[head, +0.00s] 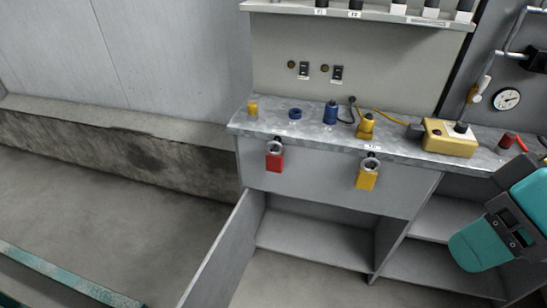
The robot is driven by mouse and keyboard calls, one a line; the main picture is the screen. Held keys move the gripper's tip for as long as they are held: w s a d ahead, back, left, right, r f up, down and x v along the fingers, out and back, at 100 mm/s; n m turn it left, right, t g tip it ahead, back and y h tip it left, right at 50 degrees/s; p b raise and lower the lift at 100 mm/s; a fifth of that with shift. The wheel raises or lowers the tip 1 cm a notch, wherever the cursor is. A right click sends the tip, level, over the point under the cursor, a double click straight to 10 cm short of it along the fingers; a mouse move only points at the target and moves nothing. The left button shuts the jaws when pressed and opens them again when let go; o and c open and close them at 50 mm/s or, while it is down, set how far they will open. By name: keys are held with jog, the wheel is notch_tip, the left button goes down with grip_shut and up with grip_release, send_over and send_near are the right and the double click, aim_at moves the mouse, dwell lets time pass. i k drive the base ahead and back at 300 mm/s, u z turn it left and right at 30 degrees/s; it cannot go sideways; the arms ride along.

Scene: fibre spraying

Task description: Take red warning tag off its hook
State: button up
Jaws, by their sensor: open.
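The red warning tag (275,162) hangs on the front face of the grey workbench (205,0), below its top edge, at the left of the bench front. A pale ring sits at its top; the hook itself is too small to make out. A similar yellow tag (367,180) hangs to its right on the same front. Nothing touches the red tag. Part of my teal and dark grey arm shows at the right edge, well to the right of both tags. My gripper is not in the picture.
On the bench top stand a small yellow cylinder (253,107), a blue ring (295,113), a blue cylinder (330,113) and a yellow box (450,138). A gauge (507,99) is at the right. Open shelves lie below; an open door (222,255) juts forward.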

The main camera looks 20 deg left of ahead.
aim_at(275, 160)
jog(key=u, duration=0.4)
jog(key=k, duration=0.5)
jog(key=z, duration=0.15)
jog(key=i, duration=1.55)
jog(key=u, duration=0.95)
